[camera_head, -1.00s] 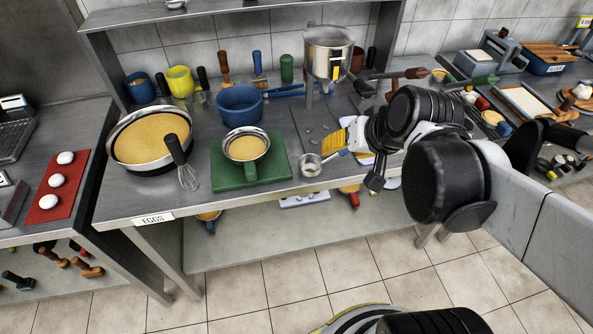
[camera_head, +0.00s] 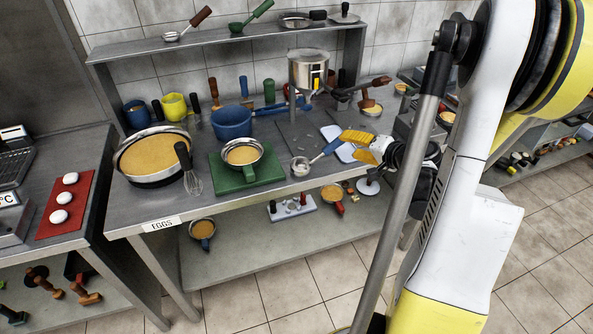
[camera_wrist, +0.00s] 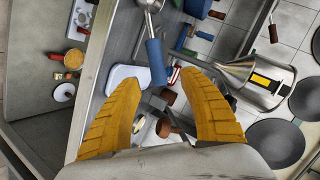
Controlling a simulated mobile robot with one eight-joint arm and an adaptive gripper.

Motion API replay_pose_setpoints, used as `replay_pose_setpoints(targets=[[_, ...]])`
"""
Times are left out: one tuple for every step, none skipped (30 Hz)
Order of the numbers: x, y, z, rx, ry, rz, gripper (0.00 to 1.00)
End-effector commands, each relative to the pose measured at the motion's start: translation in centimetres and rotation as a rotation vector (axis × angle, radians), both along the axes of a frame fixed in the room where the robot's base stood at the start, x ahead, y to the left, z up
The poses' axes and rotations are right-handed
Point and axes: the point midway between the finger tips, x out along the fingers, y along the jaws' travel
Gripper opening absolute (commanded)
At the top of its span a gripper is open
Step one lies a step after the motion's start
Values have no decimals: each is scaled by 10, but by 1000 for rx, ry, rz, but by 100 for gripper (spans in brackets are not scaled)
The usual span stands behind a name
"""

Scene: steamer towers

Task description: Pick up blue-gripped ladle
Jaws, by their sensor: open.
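The blue-gripped ladle lies on the steel counter, right of the green board. Its small metal bowl (camera_head: 300,167) faces left and its blue handle (camera_head: 331,146) slants up to the right. In the wrist view the blue handle (camera_wrist: 156,62) lies just beyond the fingertips, with the metal bowl end cut off at the top edge. My gripper (camera_head: 352,142) has yellow ribbed fingers and is beside the handle's right end. In the wrist view my gripper (camera_wrist: 162,82) is open, with nothing held between the fingers.
A green board (camera_head: 222,176) with a sieve stands left of the ladle. A metal funnel (camera_head: 308,70) on a stand is behind it, and white boards (camera_head: 346,154) lie close to the handle. A lower shelf (camera_head: 250,257) holds pans below the counter edge.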

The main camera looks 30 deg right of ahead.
Motion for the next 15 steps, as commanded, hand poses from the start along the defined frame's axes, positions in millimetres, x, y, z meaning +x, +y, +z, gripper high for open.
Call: replay_pose_setpoints(targets=[[8,0,-6,0,1,2,50],[12,0,-8,-1,0,1,50],[16,0,-9,0,1,2,50],[18,0,-10,0,2,2,50],[19,0,-11,-1,1,1,50],[21,0,-11,-1,1,1,50],[22,0,-12,-1,2,0,50],[24,0,-13,-1,2,0,50],[26,0,-15,-1,2,0,50],[29,0,-17,-1,1,1,50],[32,0,-20,-1,1,1,50],[37,0,-24,0,2,2,50],[41,0,-27,0,2,2,50],[45,0,-31,-1,1,2,50],[52,0,-34,-1,1,2,50]])
